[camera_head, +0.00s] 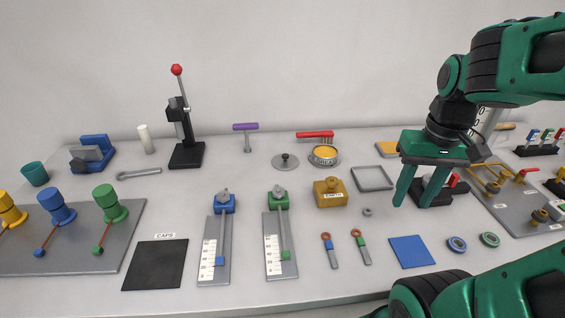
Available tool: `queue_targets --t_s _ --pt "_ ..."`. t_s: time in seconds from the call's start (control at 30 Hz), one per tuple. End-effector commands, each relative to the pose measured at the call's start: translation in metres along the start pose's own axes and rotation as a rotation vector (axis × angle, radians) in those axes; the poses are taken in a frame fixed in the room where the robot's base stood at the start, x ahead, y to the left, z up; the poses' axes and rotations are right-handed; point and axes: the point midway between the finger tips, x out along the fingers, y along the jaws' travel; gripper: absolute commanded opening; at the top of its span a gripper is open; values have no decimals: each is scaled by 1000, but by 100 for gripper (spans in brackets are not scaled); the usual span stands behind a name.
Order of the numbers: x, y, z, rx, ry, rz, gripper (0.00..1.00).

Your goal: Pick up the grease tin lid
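A grey round lid with a small dark knob on top (285,161) lies flat on the table toward the back, near the middle; it looks like the grease tin lid. Just right of it stands an open round tin (325,160) with yellow contents, apart from the lid. My gripper (414,203) is to the right of both and nearer the front, pointing down. Its two green fingers are spread apart with nothing seen between them. The fingers partly cover a dark red-handled device behind them.
A red-handled brush (315,134) lies behind the tin. A purple T-handle tool (246,135) stands left of the lid. A brass block (330,194) and a grey square tray (372,178) lie between the lid and my gripper. A tall black press (186,140) stands at back left.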

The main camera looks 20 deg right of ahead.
Motion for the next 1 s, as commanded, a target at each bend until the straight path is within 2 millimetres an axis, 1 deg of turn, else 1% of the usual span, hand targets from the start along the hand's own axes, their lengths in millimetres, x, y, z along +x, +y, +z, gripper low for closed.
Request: queue_targets --t_s 0.03,0.07,0.1,0.17,0.2,0.27,0.3,0.37,0.4,0.47,0.5,0.6,0.7,0.8,0.9,1.0 --pt "-5 -10 -23 -79 7 -7 39" --pt "-8 -18 -36 -132 14 -14 39" --pt "-11 -28 -54 -206 24 -22 39" --pt "-16 -46 -80 -319 38 -36 39" --pt "-18 -59 -98 -395 49 -45 39" --pt "-20 -80 -123 -510 64 -59 39" --pt "-21 -94 -139 -586 74 -68 39" --pt "-22 -117 -162 -702 91 -83 39" --pt "-22 -132 -176 -779 101 -92 39" --pt "-20 -156 -195 -888 117 -107 39" --pt "-19 -171 -207 -958 128 -116 39" --pt "-15 -205 -229 -1112 151 -138 39" --pt "-11 -232 -244 -1228 170 -156 39" --pt "-8 -249 -252 -1301 184 -167 39" --pt "-4 -259 -256 -1337 190 -173 39" --pt "7 -263 -257 -1347 190 -176 39"
